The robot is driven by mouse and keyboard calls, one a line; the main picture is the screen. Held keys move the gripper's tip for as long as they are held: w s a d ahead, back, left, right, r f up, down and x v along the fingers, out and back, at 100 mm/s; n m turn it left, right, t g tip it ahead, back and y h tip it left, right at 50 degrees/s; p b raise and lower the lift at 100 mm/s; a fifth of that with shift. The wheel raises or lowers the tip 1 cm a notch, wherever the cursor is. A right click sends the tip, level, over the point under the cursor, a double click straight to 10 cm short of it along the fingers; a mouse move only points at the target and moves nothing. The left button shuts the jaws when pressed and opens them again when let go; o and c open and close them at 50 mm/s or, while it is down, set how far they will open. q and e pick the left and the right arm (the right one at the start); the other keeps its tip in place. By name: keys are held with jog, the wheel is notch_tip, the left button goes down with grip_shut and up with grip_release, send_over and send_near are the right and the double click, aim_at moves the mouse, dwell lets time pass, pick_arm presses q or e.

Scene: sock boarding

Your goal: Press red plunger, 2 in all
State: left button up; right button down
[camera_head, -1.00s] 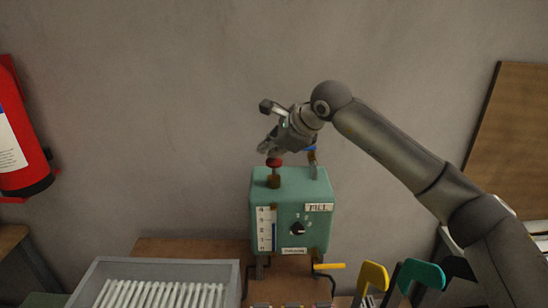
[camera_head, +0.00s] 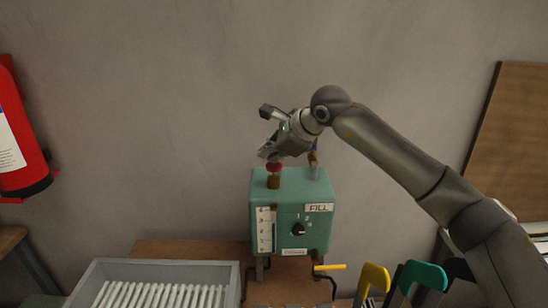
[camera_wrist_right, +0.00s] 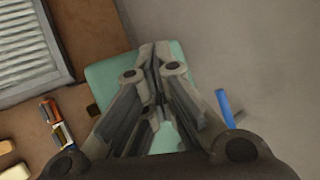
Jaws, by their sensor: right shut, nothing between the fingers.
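A teal box (camera_head: 290,212) with a FILL label, a dial and a level scale stands on the brown table. The red plunger (camera_head: 274,167) rises from the left part of its top on a brown collar. My right gripper (camera_head: 265,154) is shut and empty, with its fingertips just above or against the plunger's red head; I cannot tell if they touch. In the right wrist view the shut fingers (camera_wrist_right: 153,60) point at the box top (camera_wrist_right: 110,75), and they hide the plunger. My left gripper is not in view.
A grey tray (camera_head: 90,272) of white rods stands at the front left. A yellow-handled lever (camera_head: 329,267) and yellow and green curved pieces (camera_head: 422,275) are at the front right. A red fire extinguisher (camera_head: 18,140) hangs on the left wall.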

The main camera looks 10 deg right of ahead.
aim_at(271, 165)
jog(key=shift+f+b, duration=0.3)
jog(key=shift+f, duration=0.2)
dwell(0.4)
jog(key=shift+r+p, duration=1.1)
jog(key=shift+r, duration=1.05)
jog(key=shift+r, duration=0.1)
notch_tip(271, 165, up, 5)
jog(key=p, duration=0.3)
